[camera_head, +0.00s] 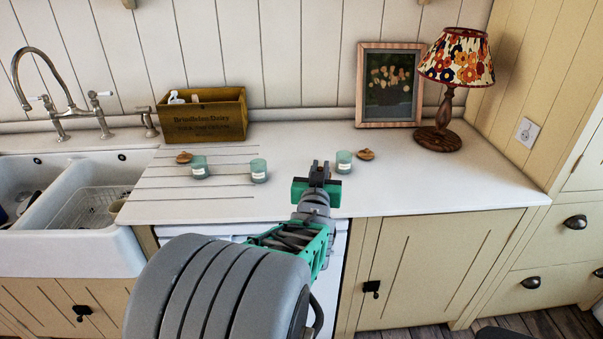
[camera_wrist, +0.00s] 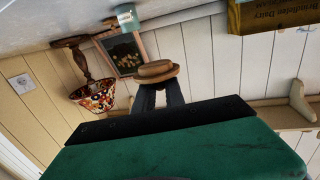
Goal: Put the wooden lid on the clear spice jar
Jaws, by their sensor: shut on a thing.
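My gripper (camera_head: 320,172) is over the front part of the white counter, shut on a wooden lid. The held lid shows at the fingertips in the wrist view (camera_wrist: 157,72); in the head view I cannot make it out behind the gripper. Three similar pale teal, see-through jars with white labels stand upright on the counter: a left one (camera_head: 199,168), a middle one (camera_head: 259,171) and a right one (camera_head: 344,162). All look lidless. I cannot tell which is the clear spice jar. The right jar is just right of my gripper in the head view.
Two loose wooden lids lie on the counter, one at the left (camera_head: 184,157) and one by the right jar (camera_head: 365,154). A wooden box (camera_head: 205,120), a framed picture (camera_head: 389,85) and a lamp (camera_head: 440,136) stand behind. The sink (camera_head: 80,240) is left; the right counter is clear.

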